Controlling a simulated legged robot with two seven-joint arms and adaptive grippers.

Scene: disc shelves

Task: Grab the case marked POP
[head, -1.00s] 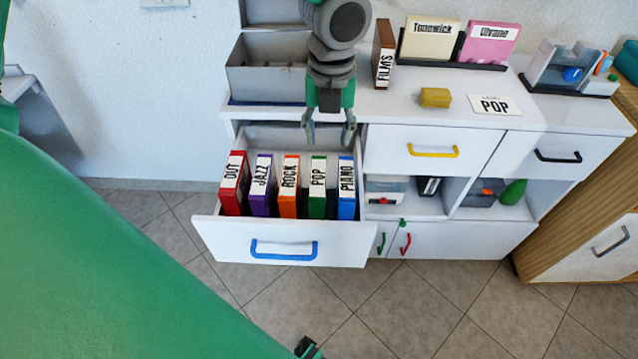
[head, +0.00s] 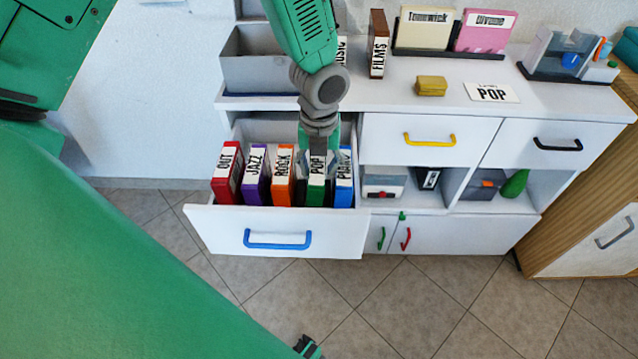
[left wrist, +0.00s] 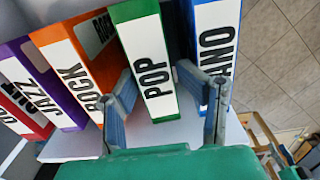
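The green case marked POP (head: 316,190) stands upright in the open drawer (head: 270,228), between the orange ROCK case (head: 283,185) and the blue PIANO case (head: 344,190). My left gripper (head: 318,162) is down at the top of the POP case. In the left wrist view the fingers are apart, one on each side of the POP case (left wrist: 150,65), with the right finger overlapping the PIANO case (left wrist: 215,35). The gripper looks open; I cannot tell whether a finger touches the case.
The red OUT case (head: 226,185) and purple JAZZ case (head: 256,185) stand further left in the drawer. The floor in front is clear.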

